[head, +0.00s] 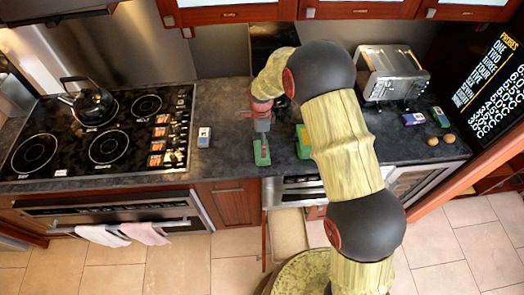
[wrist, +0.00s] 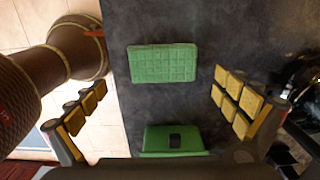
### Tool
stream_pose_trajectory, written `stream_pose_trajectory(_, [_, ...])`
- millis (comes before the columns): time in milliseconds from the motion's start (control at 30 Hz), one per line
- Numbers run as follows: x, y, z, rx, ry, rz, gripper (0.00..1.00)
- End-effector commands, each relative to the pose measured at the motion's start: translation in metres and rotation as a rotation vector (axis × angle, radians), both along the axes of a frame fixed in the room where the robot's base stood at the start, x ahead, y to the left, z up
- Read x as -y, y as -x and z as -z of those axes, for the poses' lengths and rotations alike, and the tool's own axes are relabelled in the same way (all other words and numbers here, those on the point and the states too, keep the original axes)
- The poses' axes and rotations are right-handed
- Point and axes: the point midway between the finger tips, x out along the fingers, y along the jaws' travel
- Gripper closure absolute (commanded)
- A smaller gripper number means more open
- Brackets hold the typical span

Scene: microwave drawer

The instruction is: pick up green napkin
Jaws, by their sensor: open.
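A flat green rectangle with a grid pattern, seemingly the green napkin (wrist: 162,63), lies on the dark counter in the upper middle of the wrist view. A second green item (wrist: 173,139) with a dark square on it lies near the bottom edge, partly cut off by my gripper body. My gripper (wrist: 161,103) is open and empty, its yellow-padded fingers wide apart on either side. In the head view my gripper (head: 262,134) points down over a green item (head: 261,153); another green item (head: 303,145) is partly hidden by my arm.
A stove with a black kettle (head: 90,103) stands at the left, a small device (head: 204,137) beside it. A toaster (head: 391,74), purple box (head: 412,119) and two brown round items (head: 440,139) are at the right. The counter (head: 232,155) left of my gripper is clear.

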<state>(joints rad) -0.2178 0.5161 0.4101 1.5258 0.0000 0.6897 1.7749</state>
Motion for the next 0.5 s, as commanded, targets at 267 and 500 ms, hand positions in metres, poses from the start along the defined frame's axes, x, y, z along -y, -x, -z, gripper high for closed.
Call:
stream_pose_trajectory(267, [0.001,-0.001,0.029,-0.002,0.000,0.000,0.00])
stream_pose_trajectory(500, [0.002,-0.003,0.062,-0.002,0.000,-0.001,0.00])
